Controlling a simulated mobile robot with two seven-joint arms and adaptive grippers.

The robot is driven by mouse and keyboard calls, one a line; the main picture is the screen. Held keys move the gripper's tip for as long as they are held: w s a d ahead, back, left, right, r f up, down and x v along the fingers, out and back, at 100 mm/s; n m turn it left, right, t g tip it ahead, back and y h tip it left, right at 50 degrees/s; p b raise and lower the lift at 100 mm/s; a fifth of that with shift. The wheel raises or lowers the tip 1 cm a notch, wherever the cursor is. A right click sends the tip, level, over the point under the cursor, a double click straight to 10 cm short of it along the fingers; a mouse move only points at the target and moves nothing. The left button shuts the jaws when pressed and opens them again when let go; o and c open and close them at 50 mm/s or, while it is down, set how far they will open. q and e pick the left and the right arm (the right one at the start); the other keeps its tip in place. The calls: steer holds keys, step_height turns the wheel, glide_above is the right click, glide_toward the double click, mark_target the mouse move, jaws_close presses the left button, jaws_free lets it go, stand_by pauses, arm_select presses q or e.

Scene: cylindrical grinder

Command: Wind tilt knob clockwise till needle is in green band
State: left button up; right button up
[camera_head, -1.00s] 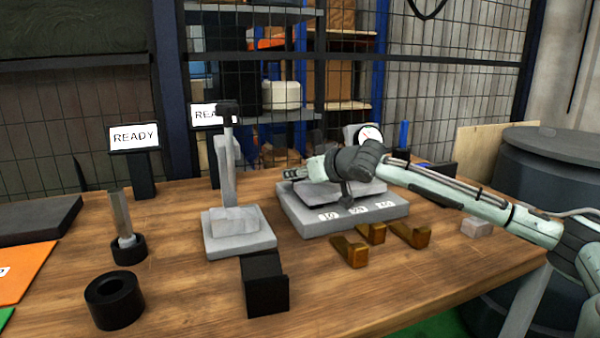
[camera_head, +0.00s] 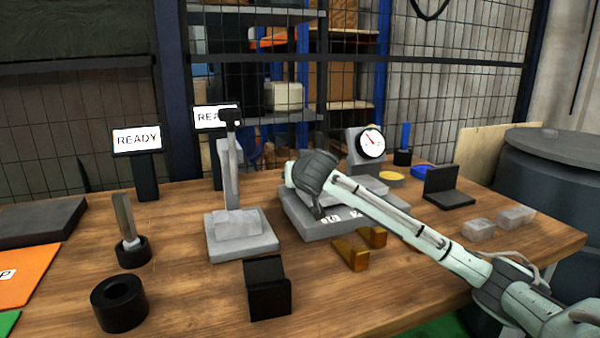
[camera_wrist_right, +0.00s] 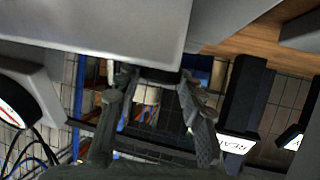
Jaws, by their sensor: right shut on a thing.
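The dial gauge (camera_head: 370,143) stands at the back of the grey device (camera_head: 300,228), with a white face and a red needle pointing up and left. No green band can be made out at this size. Part of the gauge also shows at the left edge of the right wrist view (camera_wrist_right: 12,103). My right gripper (camera_wrist_right: 155,80) is shut on the dark tilt knob (camera_wrist_right: 157,74) under the device's grey plate, one finger on each side. My left gripper is not in view.
Brass blocks (camera_head: 351,254) lie in front of the device, close under my right arm. A grey stand (camera_head: 242,240) is just left of it, with a black block (camera_head: 267,288) in front.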

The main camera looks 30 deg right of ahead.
steer(key=o, duration=1.2)
steer(key=shift+c, duration=0.2)
steer(key=v, duration=1.2)
